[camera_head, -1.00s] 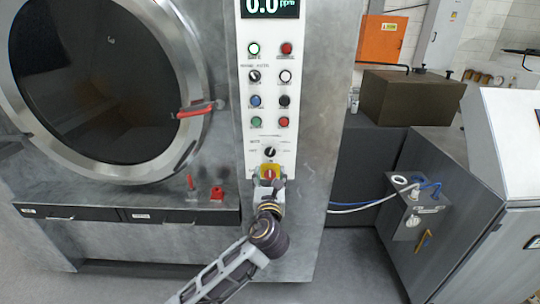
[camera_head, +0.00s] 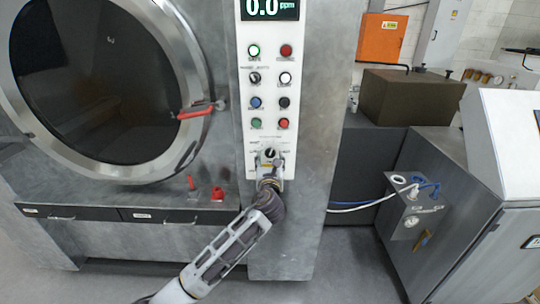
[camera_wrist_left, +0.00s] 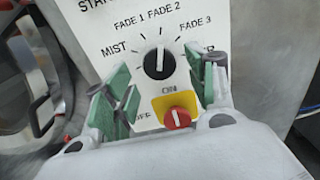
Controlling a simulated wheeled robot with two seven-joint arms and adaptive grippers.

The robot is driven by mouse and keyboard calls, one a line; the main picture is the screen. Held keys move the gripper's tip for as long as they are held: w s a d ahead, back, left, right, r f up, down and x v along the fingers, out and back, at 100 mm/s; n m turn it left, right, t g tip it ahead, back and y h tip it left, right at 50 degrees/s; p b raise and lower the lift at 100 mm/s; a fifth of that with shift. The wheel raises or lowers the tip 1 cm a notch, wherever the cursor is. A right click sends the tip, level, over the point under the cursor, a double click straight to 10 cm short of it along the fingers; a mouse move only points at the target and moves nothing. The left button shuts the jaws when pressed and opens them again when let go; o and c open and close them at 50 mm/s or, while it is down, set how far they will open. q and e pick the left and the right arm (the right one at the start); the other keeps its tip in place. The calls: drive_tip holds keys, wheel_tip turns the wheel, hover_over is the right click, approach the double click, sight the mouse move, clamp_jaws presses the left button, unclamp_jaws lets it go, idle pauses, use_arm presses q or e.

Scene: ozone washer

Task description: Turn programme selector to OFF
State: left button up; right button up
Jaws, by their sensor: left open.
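The programme selector is a black round knob (camera_wrist_left: 159,62) with a white pointer line, on the white panel. In the left wrist view the line points roughly straight up, near FADE 1 and FADE 2. The knob also shows in the head view (camera_head: 270,153), just above my gripper. My left gripper (camera_head: 269,163) is open. In the left wrist view its green-padded fingers (camera_wrist_left: 167,75) stand on either side of and below the knob, with a gap at each side. The lettering at the dial's right is partly hidden by the right finger.
A red rotary switch (camera_wrist_left: 177,118) on a yellow plate marked ON and OFF sits just below the selector, between the fingers. Buttons and another black knob (camera_head: 254,77) fill the panel above. A red door handle (camera_head: 198,111) juts out at left.

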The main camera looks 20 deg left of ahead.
sight(270, 155)
use_arm(q)
drive_tip(key=shift+x, duration=1.4)
drive_tip(key=shift+w, duration=0.2)
drive_tip(key=c, duration=1)
